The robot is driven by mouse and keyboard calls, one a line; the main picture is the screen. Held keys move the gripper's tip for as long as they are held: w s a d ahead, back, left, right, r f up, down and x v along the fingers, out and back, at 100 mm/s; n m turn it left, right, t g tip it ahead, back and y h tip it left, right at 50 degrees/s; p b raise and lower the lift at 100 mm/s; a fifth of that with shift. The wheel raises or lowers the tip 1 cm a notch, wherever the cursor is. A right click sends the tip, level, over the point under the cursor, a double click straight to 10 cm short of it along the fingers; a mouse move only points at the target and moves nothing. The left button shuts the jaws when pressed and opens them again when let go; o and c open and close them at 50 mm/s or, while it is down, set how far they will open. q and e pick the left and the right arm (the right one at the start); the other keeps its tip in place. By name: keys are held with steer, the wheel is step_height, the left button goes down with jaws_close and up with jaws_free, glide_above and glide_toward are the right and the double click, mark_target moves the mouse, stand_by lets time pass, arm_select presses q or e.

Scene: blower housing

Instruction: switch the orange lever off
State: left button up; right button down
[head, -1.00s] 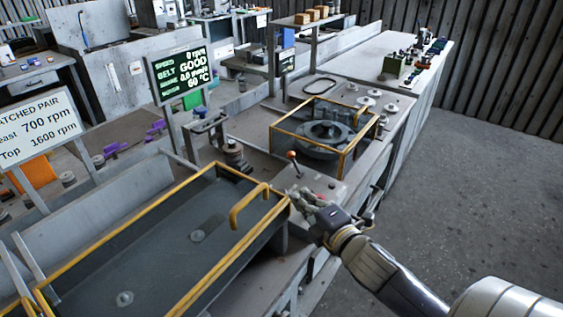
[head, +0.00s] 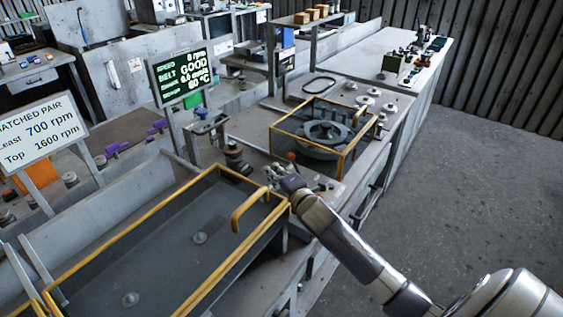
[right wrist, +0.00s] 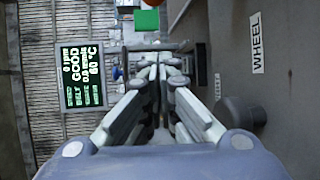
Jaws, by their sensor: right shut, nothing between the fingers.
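The orange lever's round knob (head: 291,156) shows just above and beyond my right gripper in the head view; its stem is mostly hidden behind the gripper. My right gripper (head: 272,171) is shut and empty, close in front of the lever; whether it touches the lever I cannot tell. In the right wrist view my gripper's fingers (right wrist: 160,68) come together at the tips. My left gripper is not in view.
A yellow-framed guard (head: 325,135) encloses a dark round housing beyond the lever. A yellow-edged tray cover with a handle (head: 240,207) lies to the left. A green-lettered display (head: 182,75) reads belt GOOD and 60 °C. Open floor lies to the right.

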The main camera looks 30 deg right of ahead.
mark_target(295, 165)
steer(key=w+d+p, duration=0.2)
steer(key=d, duration=0.1)
steer(key=shift+w+d, duration=0.15)
steer(key=shift+d, duration=0.05)
steer(key=shift+s+d, duration=0.2)
steer(key=shift+d, duration=0.1)
steer(key=shift+w+a, duration=0.1)
steer(key=shift+w, duration=0.05)
